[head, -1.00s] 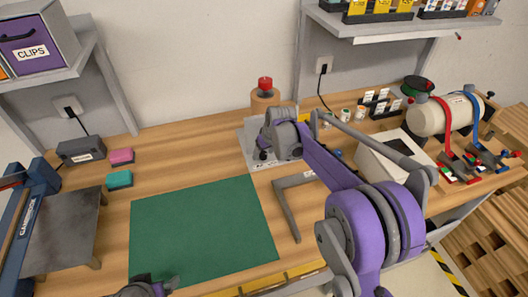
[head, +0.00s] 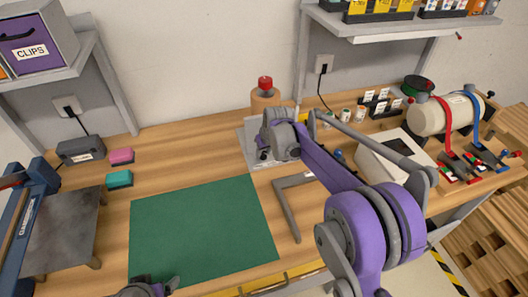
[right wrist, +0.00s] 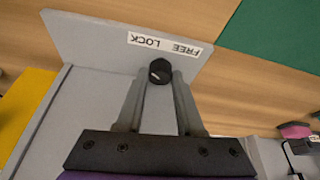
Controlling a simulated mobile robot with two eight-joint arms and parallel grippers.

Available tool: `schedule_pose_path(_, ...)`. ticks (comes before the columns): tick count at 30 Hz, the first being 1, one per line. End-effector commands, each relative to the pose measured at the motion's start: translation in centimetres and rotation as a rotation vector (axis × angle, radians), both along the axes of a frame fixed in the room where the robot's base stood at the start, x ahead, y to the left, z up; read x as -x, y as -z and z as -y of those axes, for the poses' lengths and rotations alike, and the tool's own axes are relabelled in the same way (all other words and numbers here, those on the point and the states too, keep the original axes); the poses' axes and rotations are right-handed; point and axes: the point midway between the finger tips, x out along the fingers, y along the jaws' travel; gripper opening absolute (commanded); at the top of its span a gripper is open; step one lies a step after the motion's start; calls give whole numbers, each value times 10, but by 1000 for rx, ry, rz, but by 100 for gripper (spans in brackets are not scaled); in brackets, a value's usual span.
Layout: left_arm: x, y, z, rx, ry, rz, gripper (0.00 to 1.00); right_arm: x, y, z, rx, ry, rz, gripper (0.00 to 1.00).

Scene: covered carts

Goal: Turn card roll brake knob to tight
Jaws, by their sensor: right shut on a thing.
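A brown roll (head: 263,98) with a red knob (head: 265,83) on top stands at the back of the bench. In front of it is a grey plate (head: 250,151). In the right wrist view, a small round black knob (right wrist: 160,71) with a white mark sits on a grey panel (right wrist: 95,42), beside a white "FREE LOCK" label (right wrist: 164,43) seen upside down. My right gripper (right wrist: 160,80) is shut on this black knob. In the head view, my right gripper (head: 272,148) hides the knob. My left gripper (head: 150,286) is partly cut off at the bottom edge.
A green mat (head: 200,235) lies in front, with a grey angle frame (head: 288,212) to its right. Pink (head: 121,156) and teal (head: 119,179) blocks lie at left. A white box (head: 385,165) and a strapped cylinder (head: 430,118) stand at right.

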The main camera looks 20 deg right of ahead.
Motion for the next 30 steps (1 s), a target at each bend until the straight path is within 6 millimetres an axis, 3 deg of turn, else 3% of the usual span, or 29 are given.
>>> schedule_pose_path(18,3,8,0,0,0,-5,88,0,0,-4,1,446,0,0)
schedule_pose_path(30,3,8,0,0,0,-5,88,-1,0,-4,1,590,0,0)
